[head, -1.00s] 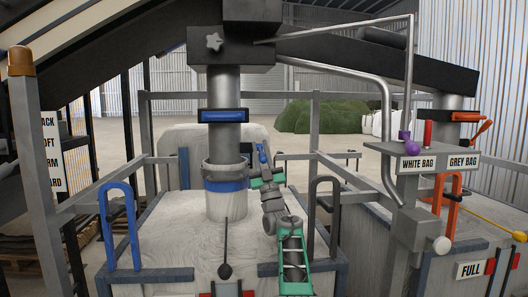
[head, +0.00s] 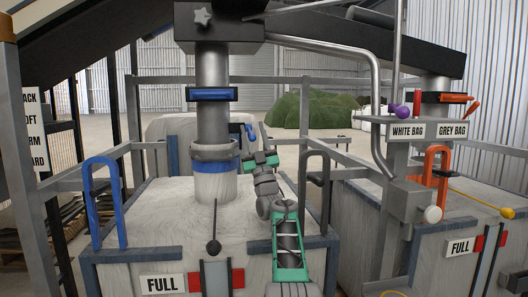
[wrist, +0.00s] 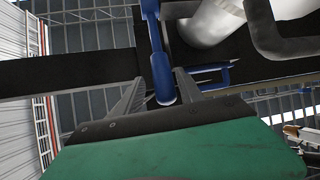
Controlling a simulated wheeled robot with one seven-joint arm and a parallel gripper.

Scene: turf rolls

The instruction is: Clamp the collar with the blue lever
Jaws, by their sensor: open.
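The grey collar (head: 212,152) is around the pale neck of the near bag, below the steel spout. A blue band (head: 209,166) shows just under it. The blue lever (head: 251,133) stands up at the right of the collar. In the wrist view, the blue lever (wrist: 160,62) runs down between my two grey fingers, its rounded end near the green palm. My gripper (wrist: 160,78) is open, with a finger on each side of the lever; I cannot tell whether they touch it. In the head view my gripper (head: 255,153) is just below the lever, fingers partly hidden.
A blue hoop (head: 106,200) stands left of the near bag and a dark hoop (head: 315,185) right of my arm. A grey post carries the sign WHITE BAG (head: 407,130). A second bag station with an orange lever (head: 473,108) is at the right.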

